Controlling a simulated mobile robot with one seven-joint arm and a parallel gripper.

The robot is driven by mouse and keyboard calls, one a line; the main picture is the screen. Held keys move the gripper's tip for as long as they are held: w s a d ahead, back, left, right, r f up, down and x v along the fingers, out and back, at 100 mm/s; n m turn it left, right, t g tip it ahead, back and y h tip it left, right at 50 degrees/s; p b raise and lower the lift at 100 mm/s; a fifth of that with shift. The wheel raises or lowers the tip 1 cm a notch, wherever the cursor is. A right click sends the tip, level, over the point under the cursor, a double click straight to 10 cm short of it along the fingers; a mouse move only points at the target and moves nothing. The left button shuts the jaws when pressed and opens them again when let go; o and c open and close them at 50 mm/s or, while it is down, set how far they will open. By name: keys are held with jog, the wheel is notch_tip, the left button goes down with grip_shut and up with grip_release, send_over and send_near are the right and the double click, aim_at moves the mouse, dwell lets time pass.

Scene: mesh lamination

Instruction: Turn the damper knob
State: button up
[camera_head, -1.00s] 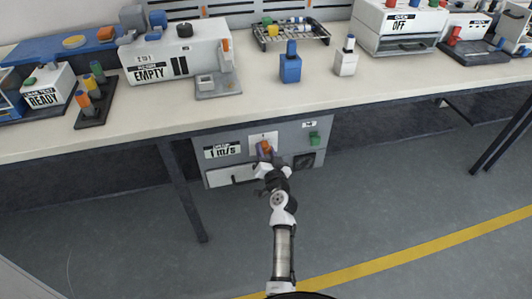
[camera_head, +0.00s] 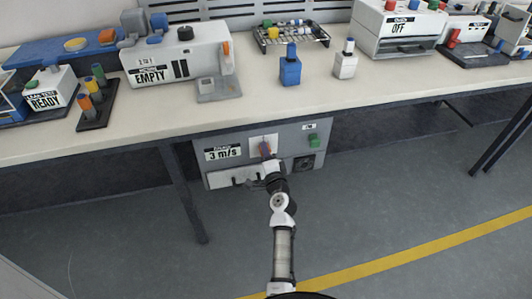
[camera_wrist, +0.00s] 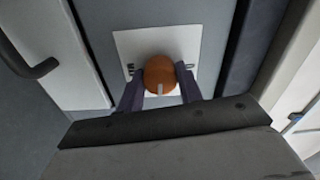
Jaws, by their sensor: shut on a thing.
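The damper knob (camera_wrist: 160,74) is round and orange with a pale mark at its lower edge in the wrist view. It sits on a white square plate (camera_wrist: 128,46) on a grey cabinet panel (camera_head: 288,137) under the bench. My gripper (camera_wrist: 157,80) is shut on the knob, one dark finger on each side of it. In the head view my gripper (camera_head: 266,152) covers most of the knob. The cabinet's label (camera_head: 222,153) reads "3 m/s".
A green knob (camera_head: 314,140) and a dark round fitting (camera_head: 304,163) are right of the plate. A drawer front with a dark handle (camera_wrist: 42,68) is nearby. The bench edge (camera_head: 280,114) runs above my arm, and a bench leg (camera_head: 186,195) stands left. Open floor lies around my arm.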

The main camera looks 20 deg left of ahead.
jog(key=shift+m, duration=1)
jog(key=o, duration=1)
jog(key=b+v, duration=0.1)
jog(key=v, duration=1.1)
jog(key=shift+b, duration=0.4)
